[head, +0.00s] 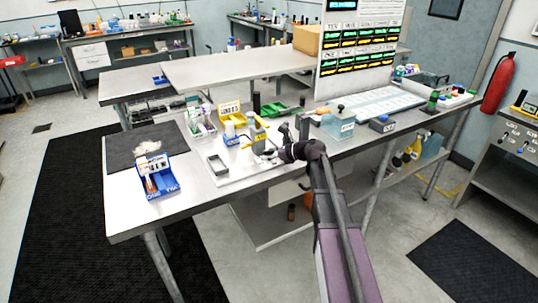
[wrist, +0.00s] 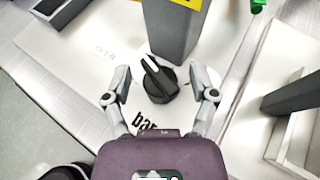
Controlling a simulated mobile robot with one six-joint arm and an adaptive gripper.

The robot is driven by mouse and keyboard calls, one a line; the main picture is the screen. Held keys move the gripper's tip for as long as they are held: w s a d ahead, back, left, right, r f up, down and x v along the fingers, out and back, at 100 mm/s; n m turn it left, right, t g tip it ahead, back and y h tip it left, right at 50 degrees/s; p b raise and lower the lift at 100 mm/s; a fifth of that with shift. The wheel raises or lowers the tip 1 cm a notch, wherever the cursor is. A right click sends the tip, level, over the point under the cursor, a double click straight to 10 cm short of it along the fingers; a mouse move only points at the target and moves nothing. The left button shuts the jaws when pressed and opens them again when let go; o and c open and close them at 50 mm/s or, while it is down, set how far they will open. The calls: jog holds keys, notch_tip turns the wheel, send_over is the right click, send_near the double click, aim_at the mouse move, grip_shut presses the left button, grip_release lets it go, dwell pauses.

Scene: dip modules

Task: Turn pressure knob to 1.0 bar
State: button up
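The pressure knob (wrist: 158,80) is black and round with a raised grip and a white pointer line. In the wrist view it sits at the foot of a grey post (wrist: 174,28), on a white plate (wrist: 75,62) printed with "bar". The pointer slants to the upper left. My gripper (wrist: 160,82) is open, with one finger on each side of the knob and a gap at both sides. In the head view my gripper (head: 270,155) is at the module on the table; the knob is too small to make out there.
A grey-rimmed tray (wrist: 303,130) with a dark grey block lies right of the knob. In the head view a blue rack (head: 160,182) stands at the table's left, and a teal-grey box (head: 338,125) stands right of the module.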

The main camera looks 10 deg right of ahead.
grip_shut()
jog(key=shift+s+m+t, duration=0.1)
jog(key=shift+m+t, duration=0.2)
jog(key=shift+m+t+h, duration=0.4)
jog(key=shift+m+h, duration=0.1)
jog(key=shift+h, duration=0.1)
jog(key=shift+m+t+h, duration=0.6)
jog(key=shift+m+h, duration=0.1)
jog(key=shift+o, duration=0.6)
grip_release()
jog(key=shift+w+n+g+y, duration=0.2)
jog(key=shift+n+g+y, duration=0.2)
jog(key=shift+n+y, duration=0.1)
